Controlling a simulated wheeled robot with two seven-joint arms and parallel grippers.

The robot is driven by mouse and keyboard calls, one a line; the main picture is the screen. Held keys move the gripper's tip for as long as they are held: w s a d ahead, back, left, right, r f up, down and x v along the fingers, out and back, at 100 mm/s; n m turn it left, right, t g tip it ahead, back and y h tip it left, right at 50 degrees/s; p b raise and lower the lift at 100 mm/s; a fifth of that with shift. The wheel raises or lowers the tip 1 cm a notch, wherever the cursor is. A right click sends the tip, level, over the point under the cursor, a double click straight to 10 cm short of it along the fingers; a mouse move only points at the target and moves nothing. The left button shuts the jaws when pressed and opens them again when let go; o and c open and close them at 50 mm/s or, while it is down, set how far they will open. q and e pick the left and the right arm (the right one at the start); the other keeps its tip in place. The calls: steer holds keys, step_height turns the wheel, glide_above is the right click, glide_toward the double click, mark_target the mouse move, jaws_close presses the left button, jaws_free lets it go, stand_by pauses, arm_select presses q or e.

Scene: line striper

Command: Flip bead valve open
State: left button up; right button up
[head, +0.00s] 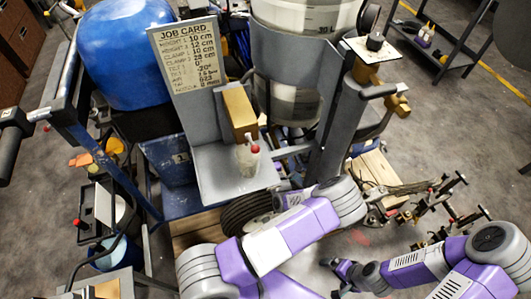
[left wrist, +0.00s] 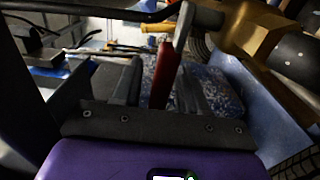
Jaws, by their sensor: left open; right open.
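In the left wrist view a red-gripped lever (left wrist: 165,75) hangs from a pale metal arm beside a brass valve body (left wrist: 252,32). My left gripper (left wrist: 157,80) is open, with the red grip showing between its dark fingers. I cannot tell whether either finger touches it. In the head view the left fingers are hidden around the lower edge of the grey panel. A brass block (head: 238,108) and a small red knob (head: 254,149) show on that panel; I cannot tell if they belong to the same valve. My right gripper (head: 340,274) is open and empty, low at right.
A blue tank (head: 125,50) is at left and a white tank (head: 300,15) behind. A black handle (head: 380,91) sticks out at right. Several clamp-like parts (head: 440,205) lie beyond the right arm.

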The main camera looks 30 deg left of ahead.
arm_select(q)
steer(key=shift+w, duration=0.15)
jaws_close()
